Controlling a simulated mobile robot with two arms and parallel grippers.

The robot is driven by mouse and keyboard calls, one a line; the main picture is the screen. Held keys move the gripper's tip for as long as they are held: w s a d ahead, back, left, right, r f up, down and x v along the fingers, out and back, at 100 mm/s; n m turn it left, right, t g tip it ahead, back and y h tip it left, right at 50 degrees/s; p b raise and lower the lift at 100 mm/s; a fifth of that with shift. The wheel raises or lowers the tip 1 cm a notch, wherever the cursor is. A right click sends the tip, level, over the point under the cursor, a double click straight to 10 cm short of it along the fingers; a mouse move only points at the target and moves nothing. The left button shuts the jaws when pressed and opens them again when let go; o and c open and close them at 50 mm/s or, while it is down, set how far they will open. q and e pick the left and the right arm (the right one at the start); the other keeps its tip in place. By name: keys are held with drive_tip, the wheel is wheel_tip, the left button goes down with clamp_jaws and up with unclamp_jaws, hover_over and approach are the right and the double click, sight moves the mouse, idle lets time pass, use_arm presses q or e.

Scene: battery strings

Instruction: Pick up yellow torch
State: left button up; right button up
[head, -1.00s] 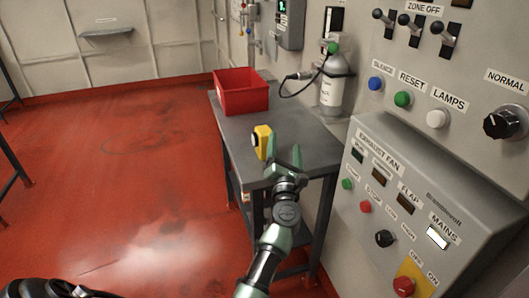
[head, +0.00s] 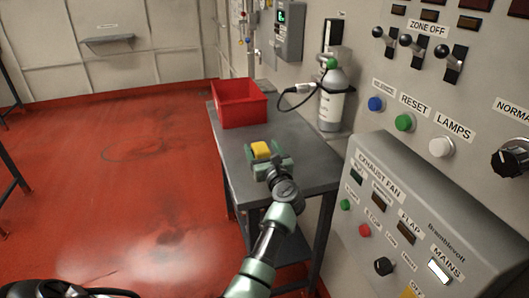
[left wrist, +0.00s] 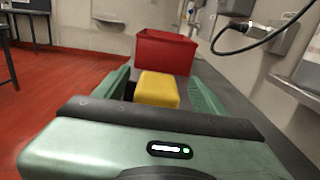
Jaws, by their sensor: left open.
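The yellow torch (head: 261,150) stands on the grey table near its front left edge. My left gripper (head: 266,160) is open, with its two fingers on either side of the torch. In the left wrist view the torch (left wrist: 158,89) shows between the green fingers of the left gripper (left wrist: 160,92). A dark part shows at the torch's left side there. The torch's lower part is hidden by the gripper. I cannot tell whether either finger touches it. My right gripper is not in view.
A red bin (head: 239,103) stands behind the torch on the grey table (head: 305,160). A switch panel (head: 440,215) is on the right. The red floor left of the table is clear.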

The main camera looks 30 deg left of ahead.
use_arm(q)
drive_tip(key=shift+w+a+f, duration=0.45)
drive_tip(key=shift+w+a, duration=0.15)
drive_tip(key=shift+w, duration=0.1)
drive_tip(key=shift+s+r, duration=0.1)
drive_tip(key=shift+s, duration=0.1)
drive_tip(key=shift+s+d+r, duration=0.25)
drive_tip(key=shift+s+r, duration=0.05)
drive_tip(key=shift+s, duration=0.1)
drive_tip(key=c, duration=1.4)
drive_tip(key=shift+w+f, duration=0.1)
clamp_jaws()
drive_tip(key=shift+a, duration=0.1)
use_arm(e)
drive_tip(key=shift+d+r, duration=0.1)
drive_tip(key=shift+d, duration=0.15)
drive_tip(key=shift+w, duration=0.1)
